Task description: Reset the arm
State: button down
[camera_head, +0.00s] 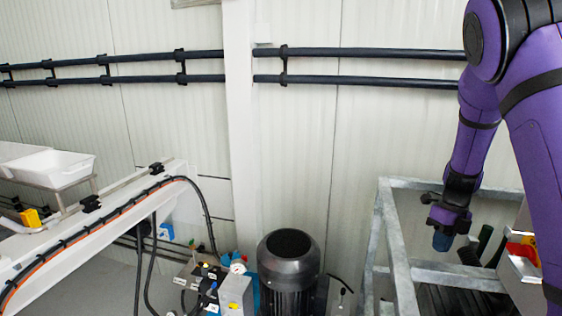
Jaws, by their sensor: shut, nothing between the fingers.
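My purple and black arm (540,100) comes down from the top right. It bends so that its forearm hangs downward. My gripper (443,241) is at its lower end, pointing down, beside the upper part of a grey metal frame. The fingers look small and dark with a bluish tip, and they appear shut with nothing held. The arm's lower right part runs out of the picture.
The grey metal frame (398,262) stands close around my gripper. A control box with red and yellow parts (522,250) is to its right. A dark motor (288,262) and a white beam with cables (95,215) stand left. Pipes (370,52) run along the wall.

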jog(key=s+a+r+n+t, duration=0.25)
jog(key=s+r+n, duration=0.35)
jog(key=r+n, duration=0.3)
jog(key=s+a+r+n+t, duration=0.1)
jog(key=s+a+r+n, duration=0.3)
jog(key=s+r+n, duration=0.35)
jog(key=s+a+r+n+t+h, duration=0.1)
jog(key=s+a+r+n+t, duration=0.1)
jog(key=s+n, duration=0.4)
jog(key=s+a+r+n+t+h, duration=0.1)
jog(key=s+r+n, duration=0.4)
jog(key=n, duration=0.5)
jog(key=shift+s+a+t, duration=0.35)
jog(key=shift+s+a, duration=0.05)
jog(key=shift+s, duration=0.85)
jog(key=shift+r, duration=0.1)
